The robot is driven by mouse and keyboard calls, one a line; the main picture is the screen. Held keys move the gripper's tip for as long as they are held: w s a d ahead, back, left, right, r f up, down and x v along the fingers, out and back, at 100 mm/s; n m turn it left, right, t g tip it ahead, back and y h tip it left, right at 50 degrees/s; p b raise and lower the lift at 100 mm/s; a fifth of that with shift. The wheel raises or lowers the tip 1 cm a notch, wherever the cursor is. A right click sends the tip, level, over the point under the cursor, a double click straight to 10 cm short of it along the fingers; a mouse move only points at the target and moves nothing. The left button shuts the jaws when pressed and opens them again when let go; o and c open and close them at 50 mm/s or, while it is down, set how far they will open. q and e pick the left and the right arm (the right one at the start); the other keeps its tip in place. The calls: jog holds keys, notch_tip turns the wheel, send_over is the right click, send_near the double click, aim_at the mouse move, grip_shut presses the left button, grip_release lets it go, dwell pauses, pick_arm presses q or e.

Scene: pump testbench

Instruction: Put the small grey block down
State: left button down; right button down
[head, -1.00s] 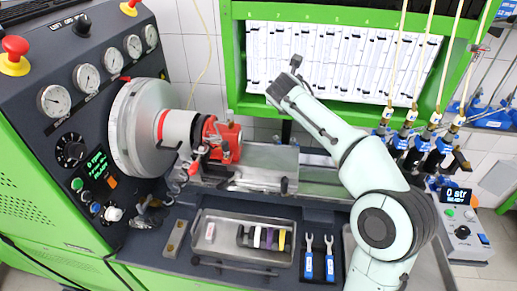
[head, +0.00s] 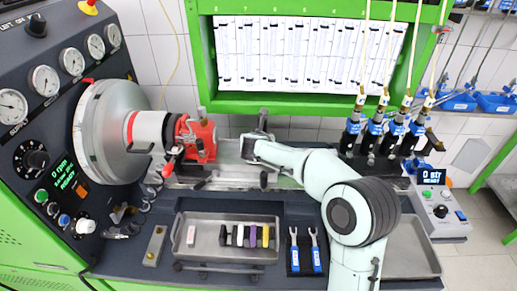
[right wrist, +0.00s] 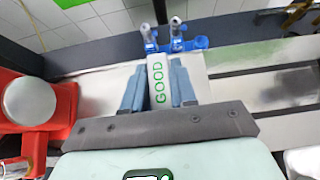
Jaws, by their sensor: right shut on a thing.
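In the right wrist view, my right gripper (right wrist: 160,88) is shut on a small light grey block (right wrist: 158,82) with green letters reading GOOD along it. A blue-grey finger presses each long side. In the head view, the right gripper (head: 250,150) is low over the bench bed, just right of the red pump. There the block is hidden or too small to make out. I cannot tell whether it touches a surface. My left gripper is not in view.
The red pump (head: 197,138) stands close on the left, beside the large grey disc (head: 100,135). A metal tray (head: 205,256) in front holds several small coloured blocks. Two blue-handled forks (head: 305,255) lie right of it. Injectors (head: 385,135) stand at the back right.

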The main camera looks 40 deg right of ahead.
notch_tip(320, 180, down, 2)
jog(key=shift+s, duration=0.4)
jog(key=shift+w+f, duration=0.1)
jog(key=shift+w, duration=0.1)
jog(key=shift+f+b, duration=0.25)
jog(key=shift+b, duration=0.1)
jog(key=c, duration=0.9)
grip_release()
jog(key=shift+r, duration=0.1)
jog(key=shift+s+a+r, duration=0.1)
jog(key=shift+s+r, duration=0.05)
jog(key=shift+r, duration=0.25)
jog(key=v, duration=1.1)
jog(key=shift+s+a, duration=0.15)
jog(key=shift+s, duration=0.05)
jog(key=shift+r, duration=0.1)
